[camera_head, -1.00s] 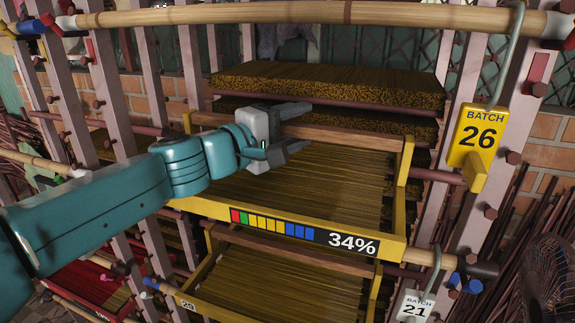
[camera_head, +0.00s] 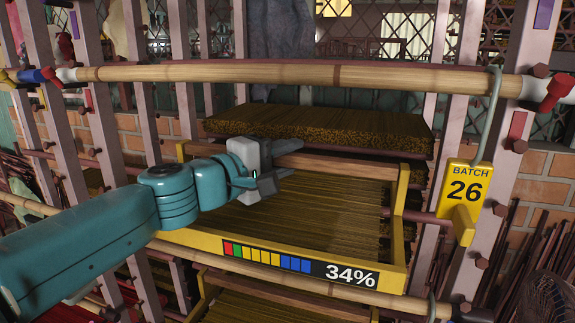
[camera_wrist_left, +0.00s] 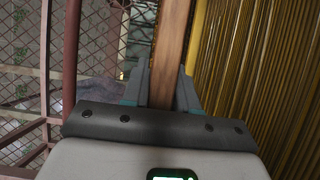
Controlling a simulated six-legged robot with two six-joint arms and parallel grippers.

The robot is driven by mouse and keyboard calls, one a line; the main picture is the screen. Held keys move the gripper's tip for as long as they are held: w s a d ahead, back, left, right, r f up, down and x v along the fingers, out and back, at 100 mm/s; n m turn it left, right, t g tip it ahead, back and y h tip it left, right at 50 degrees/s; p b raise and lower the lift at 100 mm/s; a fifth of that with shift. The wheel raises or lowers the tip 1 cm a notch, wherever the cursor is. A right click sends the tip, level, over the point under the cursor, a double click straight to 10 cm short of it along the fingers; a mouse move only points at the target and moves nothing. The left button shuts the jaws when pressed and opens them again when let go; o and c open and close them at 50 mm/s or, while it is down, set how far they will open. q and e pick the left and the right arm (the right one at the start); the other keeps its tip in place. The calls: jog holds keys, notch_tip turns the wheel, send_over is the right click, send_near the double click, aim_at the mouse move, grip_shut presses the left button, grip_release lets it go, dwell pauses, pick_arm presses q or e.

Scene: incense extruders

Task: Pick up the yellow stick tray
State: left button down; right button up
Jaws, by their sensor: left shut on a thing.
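The yellow stick tray (camera_head: 200,243) is in the middle of the head view, with a 34% label and a coloured bar on its front. Thin brown sticks (camera_head: 320,213) lie in it. My left gripper (camera_head: 285,160) is over the tray's rear part, shut on its brown wooden bar. In the left wrist view, the bar (camera_wrist_left: 170,45) passes between both fingers, with the sticks (camera_wrist_left: 240,70) to the right. The tray's front shows above a bamboo pole (camera_head: 310,288). My right gripper is not in view.
A stick stack (camera_head: 320,130) lies close above and behind the tray. A bamboo pole (camera_head: 300,77) crosses in front above. A yellow BATCH 26 tag (camera_head: 465,195) hangs right of the tray. Pink rack posts (camera_head: 480,130) flank both sides. Another tray (camera_head: 280,308) is below.

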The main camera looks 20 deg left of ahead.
aim_at(291, 161)
pick_arm(q)
jog(key=s+b, duration=0.2)
jog(key=s, duration=0.3)
jog(key=shift+s+a+r, duration=0.1)
jog(key=shift+s, duration=0.1)
jog(key=s+p, duration=0.1)
jog(key=s, duration=1.1)
jog(key=shift+s+a, duration=0.25)
jog(key=shift+s, duration=0.1)
jog(key=shift+s, duration=0.1)
dwell(0.5)
